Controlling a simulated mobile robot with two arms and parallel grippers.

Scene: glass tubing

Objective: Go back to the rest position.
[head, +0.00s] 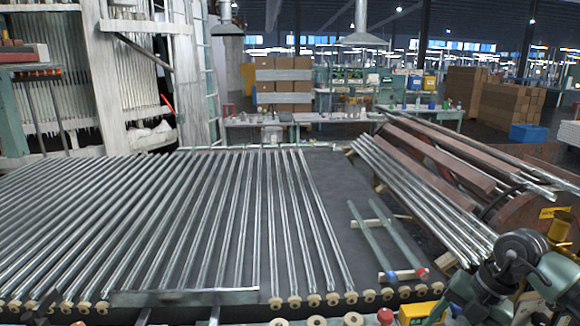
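Long glass tubes (245,215) lie side by side in a row across a dark table (335,180), with round pale ends along the front edge. Two separate tubes (385,240) lie on small wooden blocks at the table's right side; one has a red end. My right arm (510,262) shows at the lower right, with dark joints and pale green links. I cannot make out its fingers. A small dark angular shape (38,305) sits at the lower left; I cannot tell what it is. No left gripper can be made out.
A rack of brown bars and shiny tubes (430,190) stands to the right, close to my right arm. A flat metal bar (185,297) crosses the table's front. A yellow box (416,312) and a red knob (385,316) are at the bottom. Workbenches and cartons (284,80) stand behind.

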